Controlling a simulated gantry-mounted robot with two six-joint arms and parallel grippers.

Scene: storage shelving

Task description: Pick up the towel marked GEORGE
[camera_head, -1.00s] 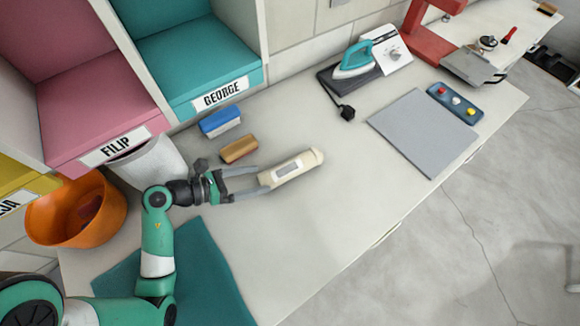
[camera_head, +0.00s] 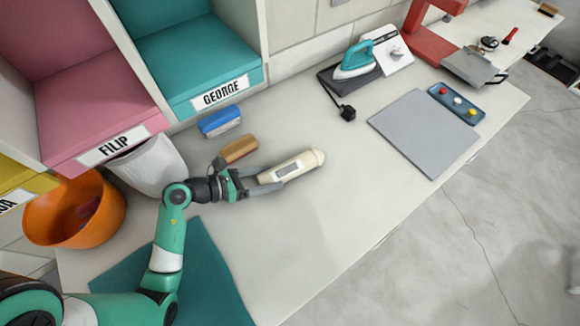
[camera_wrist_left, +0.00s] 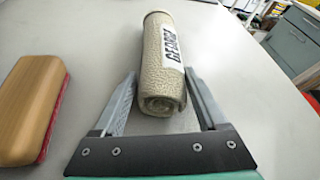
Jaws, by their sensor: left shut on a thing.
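The rolled beige towel (camera_head: 300,164) lies on the white table. In the left wrist view the towel (camera_wrist_left: 160,40) carries a white label reading GEORGE, and its spiral end faces me. My left gripper (camera_head: 271,179) is at the towel's near end. In the left wrist view its two fingers (camera_wrist_left: 160,82) are on either side of the roll, shut on it. The towel rests at table level. My right gripper is not in view.
A wooden-backed brush (camera_head: 239,149) lies beside the gripper, with a blue brush (camera_head: 219,121) behind it. A white bin (camera_head: 152,170) and an orange basket (camera_head: 62,238) stand left. A teal cloth (camera_head: 205,270) lies in front. The GEORGE shelf (camera_head: 200,60) is behind.

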